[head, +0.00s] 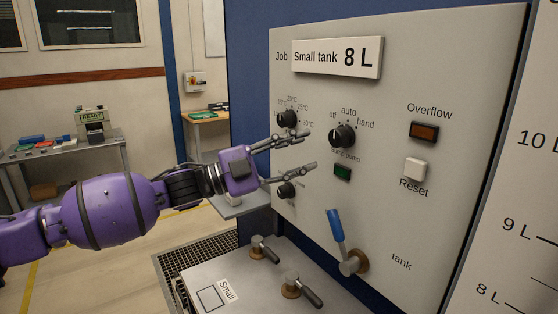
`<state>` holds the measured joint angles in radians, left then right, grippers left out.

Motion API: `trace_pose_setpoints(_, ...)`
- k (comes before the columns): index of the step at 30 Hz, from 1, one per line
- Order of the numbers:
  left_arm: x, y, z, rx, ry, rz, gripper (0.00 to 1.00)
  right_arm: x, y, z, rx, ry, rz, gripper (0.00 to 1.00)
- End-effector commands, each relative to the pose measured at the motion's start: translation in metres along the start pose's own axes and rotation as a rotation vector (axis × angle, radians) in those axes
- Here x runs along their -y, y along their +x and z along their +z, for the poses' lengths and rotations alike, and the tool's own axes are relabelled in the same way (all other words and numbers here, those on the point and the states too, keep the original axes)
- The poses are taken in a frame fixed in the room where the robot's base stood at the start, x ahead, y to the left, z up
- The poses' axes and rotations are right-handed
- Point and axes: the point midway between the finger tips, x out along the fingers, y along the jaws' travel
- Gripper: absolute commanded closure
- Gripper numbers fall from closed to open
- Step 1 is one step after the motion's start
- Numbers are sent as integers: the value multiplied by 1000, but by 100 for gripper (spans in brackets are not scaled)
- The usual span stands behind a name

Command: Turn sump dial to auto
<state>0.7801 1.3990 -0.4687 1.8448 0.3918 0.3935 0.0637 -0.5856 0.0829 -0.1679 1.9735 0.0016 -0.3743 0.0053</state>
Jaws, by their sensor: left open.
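The sump dial (343,136) is a round black knob on the pale panel in the head view, with off, auto and hand printed around its top. Its pointer is too small to read with certainty. A small dark green lamp (342,173) sits below it, and the label between them is partly covered. My left gripper (309,150) is open and empty, left of the sump dial. Its two fingers point right, one above the other, with a visible gap between them and the dial. My right gripper is out of view.
A temperature dial (287,119) and another black knob (287,190) lie close to my left gripper's fingers. An Overflow lamp (424,131), a white Reset button (415,168) and a blue-handled tank valve (337,226) are on the panel. Two valves stand on the bench below.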

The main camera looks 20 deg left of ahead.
Motion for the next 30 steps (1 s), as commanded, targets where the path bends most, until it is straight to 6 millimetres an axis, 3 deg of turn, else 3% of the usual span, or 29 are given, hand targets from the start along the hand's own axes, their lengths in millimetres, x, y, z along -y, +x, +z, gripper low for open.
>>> trace_pose_setpoints(6, -2, -33, 1, 3, -1, 2, 60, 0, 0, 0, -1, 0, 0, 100)
trace_pose_setpoints(12, -1, -47, 0, 0, -2, 2, 60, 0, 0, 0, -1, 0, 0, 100)
trace_pose_setpoints(30, -1, -49, 0, -1, -1, 1, 60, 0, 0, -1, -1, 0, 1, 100)
